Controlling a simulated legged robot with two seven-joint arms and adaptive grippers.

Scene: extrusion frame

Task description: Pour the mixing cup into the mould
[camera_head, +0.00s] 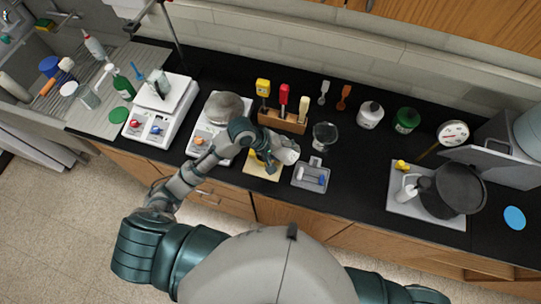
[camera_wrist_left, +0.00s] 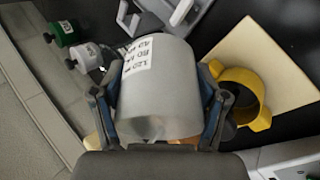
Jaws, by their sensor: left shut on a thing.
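The mixing cup, a grey cup with a white printed label, fills the middle of the left wrist view (camera_wrist_left: 160,90). In the head view the cup (camera_head: 287,151) shows as a pale shape at the end of my left arm. My left gripper (camera_wrist_left: 160,108) is shut on it, one finger on each side. The mould, a yellow ring-shaped piece (camera_wrist_left: 244,98), sits on a tan board (camera_wrist_left: 270,55) to the right of the cup in the wrist view. In the head view my left gripper (camera_head: 268,160) partly hides the mould. The cup's contents are not visible. My right gripper is not in view.
A grey tray (camera_head: 311,187) with small items stands right of the board. Behind are a wooden holder (camera_head: 283,122) with colored-handled tools, a glass beaker (camera_head: 325,135), and white (camera_head: 370,116) and green-lidded (camera_head: 405,120) containers. White scales (camera_head: 160,105) stand to the left.

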